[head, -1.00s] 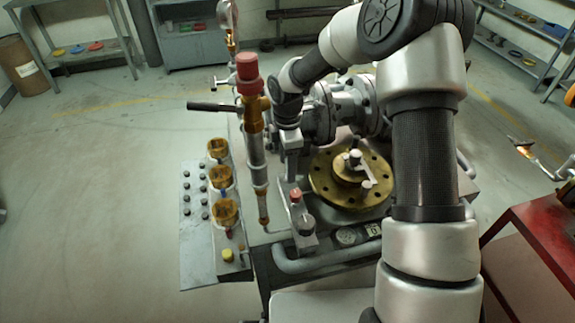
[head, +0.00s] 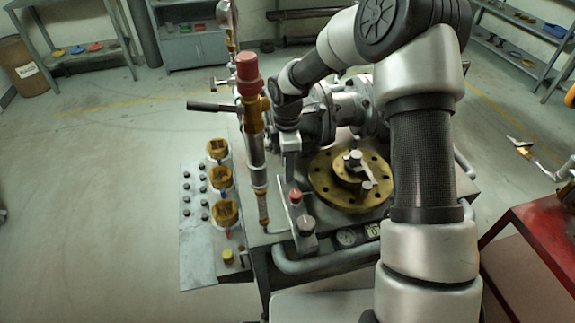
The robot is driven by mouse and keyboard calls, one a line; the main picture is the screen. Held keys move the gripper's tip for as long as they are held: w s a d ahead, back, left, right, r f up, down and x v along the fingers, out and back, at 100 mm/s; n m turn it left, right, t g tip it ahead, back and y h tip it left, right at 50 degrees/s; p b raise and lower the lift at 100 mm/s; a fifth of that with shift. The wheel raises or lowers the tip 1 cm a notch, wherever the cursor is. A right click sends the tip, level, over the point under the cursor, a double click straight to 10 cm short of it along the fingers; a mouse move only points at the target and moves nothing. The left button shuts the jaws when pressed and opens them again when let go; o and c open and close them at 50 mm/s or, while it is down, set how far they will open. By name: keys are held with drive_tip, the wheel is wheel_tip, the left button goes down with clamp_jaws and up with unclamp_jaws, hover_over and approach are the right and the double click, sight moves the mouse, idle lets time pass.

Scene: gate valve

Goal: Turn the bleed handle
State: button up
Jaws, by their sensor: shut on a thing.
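My gripper (head: 291,176) points down from my bent arm, just behind the red knob. It is shut on a thin part there, apparently this handle; the grip itself is small and partly hidden. The brass flange (head: 335,193) with a small silver handle lies to the right, apart from my gripper.
Close left of my gripper stands a tall brass pipe with a red cap (head: 249,70) and a black lever (head: 212,107). Several brass-topped cups (head: 222,180) line the left panel. A red table (head: 535,240) is at the right. The left floor is clear.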

drive_tip(key=m, duration=0.4)
drive_tip(key=shift+b, duration=0.3)
drive_tip(key=m, duration=0.4)
drive_tip(key=shift+m+b, duration=0.4)
drive_tip(key=m, duration=0.4)
drive_tip(key=shift+m+b, duration=0.35)
drive_tip(key=shift+m, duration=1.75)
drive_tip(key=o, duration=1.1)
drive_tip(key=shift+c, duration=0.2)
drive_tip(key=shift+r, duration=0.1)
wheel_tip(320, 180, up, 17)
drive_tip(key=p, duration=0.1)
drive_tip(key=shift+r+p, duration=0.15)
drive_tip(key=shift+p, duration=0.25)
